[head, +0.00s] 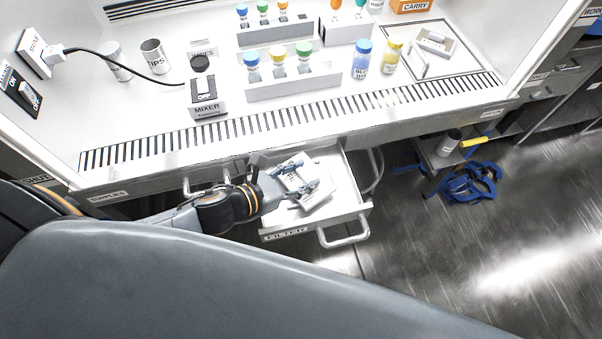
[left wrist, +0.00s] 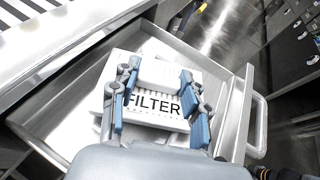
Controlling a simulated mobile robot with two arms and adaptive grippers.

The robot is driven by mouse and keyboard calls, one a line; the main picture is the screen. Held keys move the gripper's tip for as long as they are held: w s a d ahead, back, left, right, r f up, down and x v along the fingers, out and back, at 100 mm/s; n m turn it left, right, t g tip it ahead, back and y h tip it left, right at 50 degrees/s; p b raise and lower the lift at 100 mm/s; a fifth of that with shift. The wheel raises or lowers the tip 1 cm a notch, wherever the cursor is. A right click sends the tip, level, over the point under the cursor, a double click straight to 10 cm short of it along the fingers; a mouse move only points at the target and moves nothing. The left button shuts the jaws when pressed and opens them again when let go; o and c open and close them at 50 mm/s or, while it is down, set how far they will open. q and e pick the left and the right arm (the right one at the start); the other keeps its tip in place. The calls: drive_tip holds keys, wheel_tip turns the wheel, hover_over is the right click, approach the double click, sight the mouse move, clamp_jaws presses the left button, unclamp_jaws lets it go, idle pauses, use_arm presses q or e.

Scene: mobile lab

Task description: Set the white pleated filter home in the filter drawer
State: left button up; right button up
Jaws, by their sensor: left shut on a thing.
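The filter drawer (head: 352,203) is pulled open under the bench, with a bar handle at its front; its wall also shows in the left wrist view (left wrist: 228,113). The white pleated filter (left wrist: 152,126), labelled FILTER, is over the drawer's inside and looks askew to its walls. My left gripper (head: 302,178) is shut on the filter, with its blue-padded fingers (left wrist: 162,98) on either side of a white raised part. I cannot tell whether the filter touches the drawer floor. My right gripper is not in view.
The bench's slotted front edge (head: 290,119) overhangs the drawer's back. A mixer (head: 204,95), tube racks (head: 293,86) and bottles stand on the bench. Blue straps (head: 470,184) lie by a low shelf at the right.

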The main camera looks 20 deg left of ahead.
use_arm(q)
drive_tip(key=shift+f, duration=0.2)
drive_tip(key=o, duration=1.2)
drive_tip(key=shift+c, duration=0.2)
drive_tip(key=shift+r, duration=0.35)
drive_tip(key=b+v, duration=0.1)
drive_tip(key=v, duration=1.1)
drive_tip(key=shift+f, duration=0.15)
drive_tip(key=shift+s, duration=0.1)
